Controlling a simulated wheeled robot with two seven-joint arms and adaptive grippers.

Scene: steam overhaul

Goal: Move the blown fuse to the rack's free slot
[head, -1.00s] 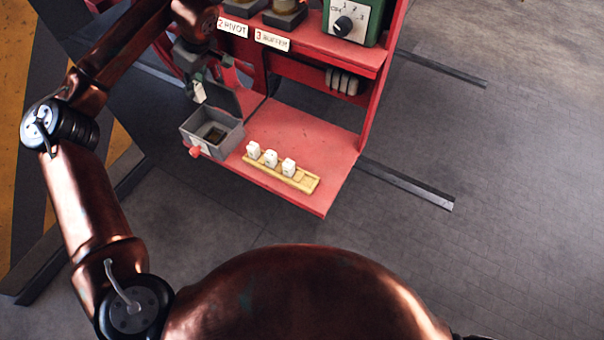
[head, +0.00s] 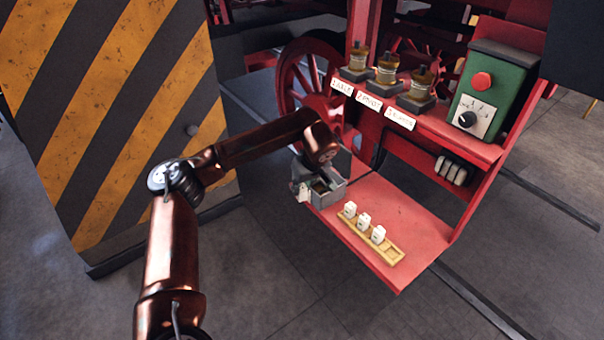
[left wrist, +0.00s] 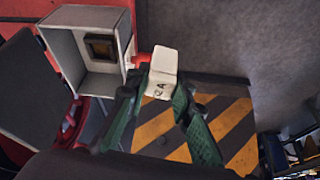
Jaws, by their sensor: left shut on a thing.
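My left gripper (left wrist: 158,100) is shut on a white fuse (left wrist: 162,68) with dark lettering, between its green fingers. In the head view the fuse (head: 303,195) hangs at the left side of the grey fuse box (head: 330,198), outside it. The left gripper (head: 299,182) is small there and partly hidden. The box is open, with a dark socket inside (left wrist: 101,47). The yellow rack (head: 354,229) on the red shelf holds three white fuses (head: 364,220). Its free slot (head: 393,254) is at the right end. My right gripper is out of view.
The red shelf (head: 415,225) has bare room behind and right of the rack. Above it stand several labelled brass fittings (head: 387,70) and a green control box (head: 490,90). A striped panel (head: 110,120) stands at the left. A red knob (left wrist: 140,60) on the box is close to the held fuse.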

